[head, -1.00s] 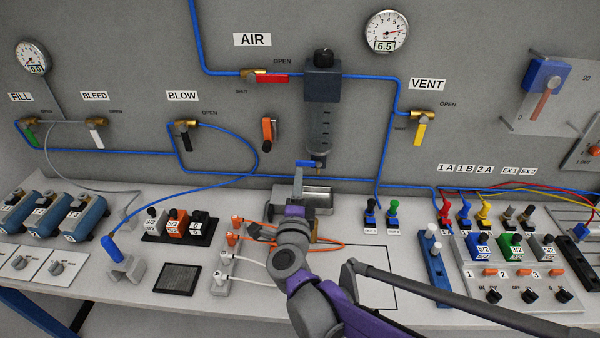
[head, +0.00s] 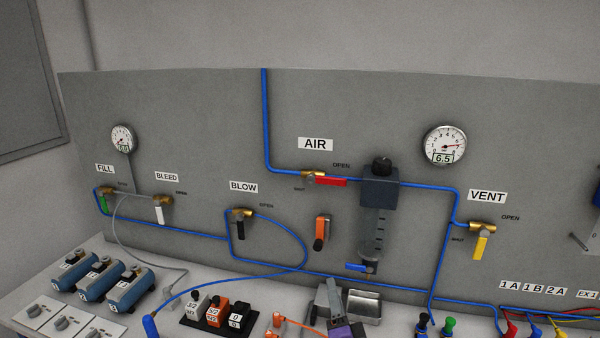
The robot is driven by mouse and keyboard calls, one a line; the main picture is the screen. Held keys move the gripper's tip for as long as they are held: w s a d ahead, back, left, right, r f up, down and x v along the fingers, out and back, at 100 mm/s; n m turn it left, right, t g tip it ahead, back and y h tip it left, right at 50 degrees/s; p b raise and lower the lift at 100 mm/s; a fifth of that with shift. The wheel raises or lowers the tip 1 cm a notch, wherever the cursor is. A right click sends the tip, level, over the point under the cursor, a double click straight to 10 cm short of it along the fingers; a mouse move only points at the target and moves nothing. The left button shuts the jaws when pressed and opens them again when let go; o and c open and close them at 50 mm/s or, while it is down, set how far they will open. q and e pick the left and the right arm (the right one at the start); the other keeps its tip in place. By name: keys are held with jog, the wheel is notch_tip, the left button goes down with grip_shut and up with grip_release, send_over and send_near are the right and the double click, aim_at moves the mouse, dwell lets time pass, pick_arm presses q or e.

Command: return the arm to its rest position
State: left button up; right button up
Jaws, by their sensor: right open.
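My right gripper (head: 327,303) shows at the bottom edge of the head view, with part of my purple arm behind it. It is open, and I see nothing between its fingers. It appears in front of the left side of a metal tray (head: 372,296), below the filter unit (head: 378,225) on the panel. Most of the arm is cut off by the frame's lower edge. My left gripper is not in view.
The grey panel (head: 190,110) carries the red AIR handle (head: 331,181), the yellow VENT handle (head: 480,246), gauges and blue hoses. Blue cylinders (head: 102,282) and the valve blocks (head: 218,312) stand on the bench at left. An orange cable (head: 300,324) lies near the gripper.

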jog(key=s+d+f+n+g, duration=0.1)
jog(key=s+f+n+g, duration=0.2)
jog(key=s, duration=0.3)
jog(key=s+d+f+n+g+y+p, duration=0.1)
jog(key=s+d+f+n+g, duration=0.1)
jog(key=s+f+n, duration=0.3)
jog(key=s+d+f+n+g+p, duration=0.1)
jog(key=s+f+n+g, duration=0.3)
jog(key=s+n, duration=0.1)
jog(key=shift+s+d+f+g+y, duration=0.1)
jog(key=shift+s+d+g+y, duration=0.1)
jog(key=shift+s, duration=0.2)
jog(key=shift+s+d+f+g+y, duration=0.1)
jog(key=shift+s+d+g, duration=0.1)
jog(key=shift+s, duration=0.2)
jog(key=s+d+f+n+g+h, duration=0.1)
jog(key=s+d+f+g+h, duration=0.1)
jog(key=s, duration=0.4)
jog(key=shift+s+d+f+g+p, duration=0.2)
jog(key=shift+d+f+g+p, duration=0.3)
jog(key=shift+d, duration=0.75)
